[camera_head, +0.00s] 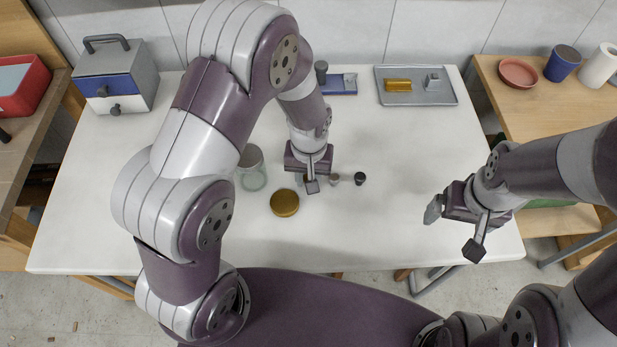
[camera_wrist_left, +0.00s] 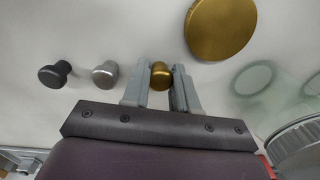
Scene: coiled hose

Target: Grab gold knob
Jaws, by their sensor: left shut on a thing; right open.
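In the left wrist view, the small gold knob (camera_wrist_left: 160,76) sits between the fingers of my left gripper (camera_wrist_left: 159,92), which is shut on it. In the head view my left gripper (camera_head: 311,183) is low over the middle of the white table, and its fingers hide the gold knob. A silver knob (camera_wrist_left: 104,75) and a black knob (camera_wrist_left: 54,75) stand in a row beside it; the silver knob (camera_head: 334,179) and black knob (camera_head: 360,179) also show in the head view. My right gripper (camera_head: 453,230) is open and empty over the table's right front part.
A round gold lid (camera_head: 285,203) lies close in front of my left gripper, with a glass jar (camera_head: 252,170) to its left. A grey tray (camera_head: 440,98) with small items lies at the back right. A blue-and-grey box (camera_head: 117,78) stands back left. The table's right middle is clear.

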